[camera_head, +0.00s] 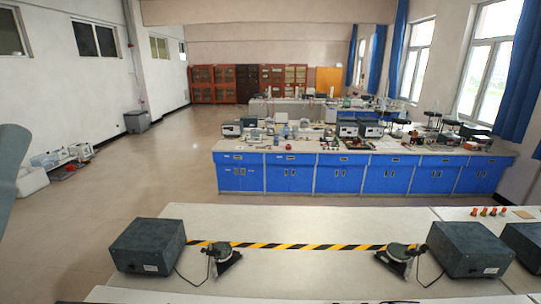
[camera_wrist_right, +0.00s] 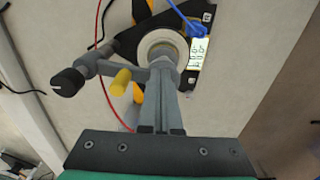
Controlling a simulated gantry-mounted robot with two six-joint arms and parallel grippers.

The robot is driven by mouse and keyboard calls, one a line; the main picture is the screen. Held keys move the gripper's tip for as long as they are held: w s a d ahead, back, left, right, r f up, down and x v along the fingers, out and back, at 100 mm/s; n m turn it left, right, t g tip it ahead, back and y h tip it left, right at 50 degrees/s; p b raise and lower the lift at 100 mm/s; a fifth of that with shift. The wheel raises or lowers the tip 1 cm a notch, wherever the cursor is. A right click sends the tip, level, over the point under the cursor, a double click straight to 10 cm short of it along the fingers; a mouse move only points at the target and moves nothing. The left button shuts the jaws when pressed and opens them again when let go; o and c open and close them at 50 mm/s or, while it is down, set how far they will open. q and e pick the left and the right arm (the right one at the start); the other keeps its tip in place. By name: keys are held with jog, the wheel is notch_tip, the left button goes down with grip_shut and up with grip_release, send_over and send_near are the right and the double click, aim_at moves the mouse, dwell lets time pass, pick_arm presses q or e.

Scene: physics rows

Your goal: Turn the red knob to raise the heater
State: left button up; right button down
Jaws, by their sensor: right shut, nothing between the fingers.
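In the right wrist view my right gripper (camera_wrist_right: 162,78) is shut and empty, its fingers together in front of a small apparatus. The apparatus has a dark base (camera_wrist_right: 128,42), a pale round part (camera_wrist_right: 160,42), a black knob (camera_wrist_right: 68,82) on a grey side arm, and a yellow knob (camera_wrist_right: 121,79). Both knobs are left of my fingers; I cannot tell whether the fingers touch the apparatus. I cannot make out a red knob or identify a heater. The head view shows two small dark devices, left (camera_head: 224,260) and right (camera_head: 399,258). My left gripper is not in view.
Dark boxes stand at the left (camera_head: 148,246) and right (camera_head: 468,249) of the pale bench (camera_head: 310,275). A yellow-black striped strip (camera_head: 290,246) crosses it. Small red-orange items (camera_head: 488,212) lie at the far right. A red wire (camera_wrist_right: 101,70) and blue connector (camera_wrist_right: 190,28) are near the apparatus.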

jog(key=shift+w+d+b, duration=0.1)
jog(key=shift+d+b, duration=0.2)
jog(key=shift+d, duration=0.1)
notch_tip(320, 180, up, 6)
jog(key=p, duration=0.6)
